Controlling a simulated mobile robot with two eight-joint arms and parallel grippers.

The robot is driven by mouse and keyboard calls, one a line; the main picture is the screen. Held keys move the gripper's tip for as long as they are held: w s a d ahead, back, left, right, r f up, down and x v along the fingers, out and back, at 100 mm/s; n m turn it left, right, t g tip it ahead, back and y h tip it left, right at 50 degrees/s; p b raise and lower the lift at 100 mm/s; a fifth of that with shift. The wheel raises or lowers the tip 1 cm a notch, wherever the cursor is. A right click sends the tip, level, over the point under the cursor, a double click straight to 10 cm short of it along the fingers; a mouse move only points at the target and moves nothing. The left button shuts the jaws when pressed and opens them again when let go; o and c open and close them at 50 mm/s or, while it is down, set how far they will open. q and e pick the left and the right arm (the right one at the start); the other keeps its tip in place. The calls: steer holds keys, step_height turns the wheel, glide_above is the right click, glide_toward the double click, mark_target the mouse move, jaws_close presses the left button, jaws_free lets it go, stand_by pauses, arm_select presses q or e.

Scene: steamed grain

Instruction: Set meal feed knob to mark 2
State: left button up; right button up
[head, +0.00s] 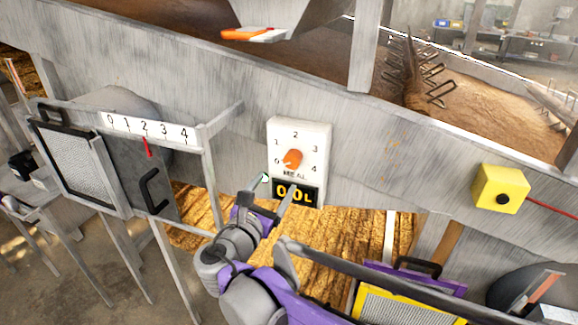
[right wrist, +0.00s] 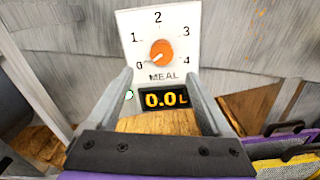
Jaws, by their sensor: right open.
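The meal feed knob (head: 292,159) is an orange dial on a white panel (head: 315,135) marked 0 to 4, fixed to the grey wall. In the right wrist view the knob (right wrist: 161,53) has its pale pointer toward the 0 mark. A display (right wrist: 165,98) below the MEAL label reads 0.0 L. My right gripper (head: 277,186) is open and empty, just below the knob and in front of the display. Its two fingers (right wrist: 160,85) stand on either side of the display and do not touch the knob. My left gripper is not in view.
A slide scale (head: 152,128) marked 0 to 4 with a red pointer is left of the panel, above a dark gate with a handle. A yellow box with a black button (head: 500,188) is at the right. An orange-handled lever (head: 247,34) is above. Framed screens (right wrist: 285,145) are at lower right.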

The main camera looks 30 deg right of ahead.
mark_target(291, 162)
steer(key=x, duration=1)
steer(key=shift+d+r, duration=0.15)
steer(key=shift+d, duration=0.1)
jaws_close()
